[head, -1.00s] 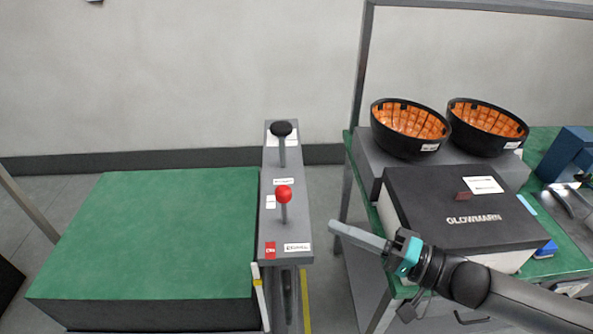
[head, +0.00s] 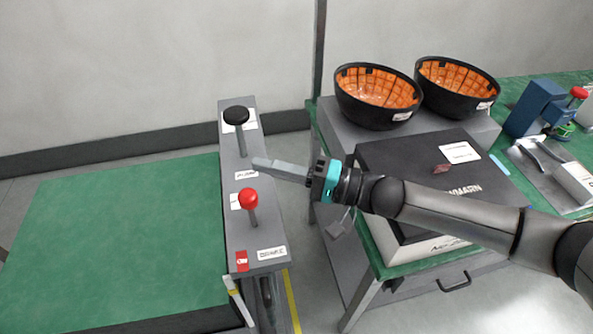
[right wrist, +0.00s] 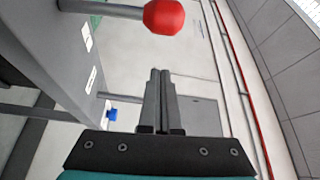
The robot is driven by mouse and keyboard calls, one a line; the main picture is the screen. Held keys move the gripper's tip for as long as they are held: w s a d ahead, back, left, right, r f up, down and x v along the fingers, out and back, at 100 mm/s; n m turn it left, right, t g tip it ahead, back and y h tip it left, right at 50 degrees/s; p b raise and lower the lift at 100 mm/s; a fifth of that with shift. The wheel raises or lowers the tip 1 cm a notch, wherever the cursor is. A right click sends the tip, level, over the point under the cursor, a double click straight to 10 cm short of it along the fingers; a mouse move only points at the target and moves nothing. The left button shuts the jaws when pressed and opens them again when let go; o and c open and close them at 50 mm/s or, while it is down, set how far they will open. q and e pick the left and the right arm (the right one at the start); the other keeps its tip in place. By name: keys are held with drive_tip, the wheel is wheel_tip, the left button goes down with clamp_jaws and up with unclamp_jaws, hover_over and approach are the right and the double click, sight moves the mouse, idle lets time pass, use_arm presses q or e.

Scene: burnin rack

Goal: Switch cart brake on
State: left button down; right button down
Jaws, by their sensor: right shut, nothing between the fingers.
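The cart's grey console (head: 251,240) carries two levers. One has a red ball knob (head: 248,198) and stands nearer to me; the other has a black knob (head: 236,115) and stands farther back. Small white labels and a red tag (head: 242,261) are on the console. My right gripper (head: 256,163) is shut and empty, its fingers over the console between the two knobs in the head view. In the right wrist view, its closed fingers (right wrist: 160,75) point past the red knob (right wrist: 164,17), apart from it. My left gripper is not in view.
The cart's green top (head: 130,240) is bare, left of the console. On the right, a green bench (head: 410,252) holds a black-lidded box (head: 400,160), two black bowls with orange insides (head: 380,92) and a blue device (head: 535,108).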

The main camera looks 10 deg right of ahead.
sight(253, 202)
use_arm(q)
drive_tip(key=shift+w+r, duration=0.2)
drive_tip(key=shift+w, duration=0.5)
use_arm(e)
drive_tip(key=s, duration=0.1)
drive_tip(key=s+a, duration=0.1)
drive_tip(key=s, duration=0.1)
drive_tip(key=shift+s+a+f, duration=0.2)
drive_tip(key=shift+f, duration=0.1)
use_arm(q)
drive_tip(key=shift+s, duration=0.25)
use_arm(e)
drive_tip(key=shift+s+f+n+y, duration=0.1)
drive_tip(key=shift+s+n+y, duration=0.4)
drive_tip(key=shift+s+n, duration=0.5)
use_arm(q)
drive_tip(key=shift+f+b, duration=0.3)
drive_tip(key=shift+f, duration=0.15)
use_arm(e)
drive_tip(key=shift+s+f+n+y, duration=0.15)
drive_tip(key=shift+s+n+y, duration=0.8)
drive_tip(key=shift+n, duration=0.65)
drive_tip(key=shift+s, duration=0.1)
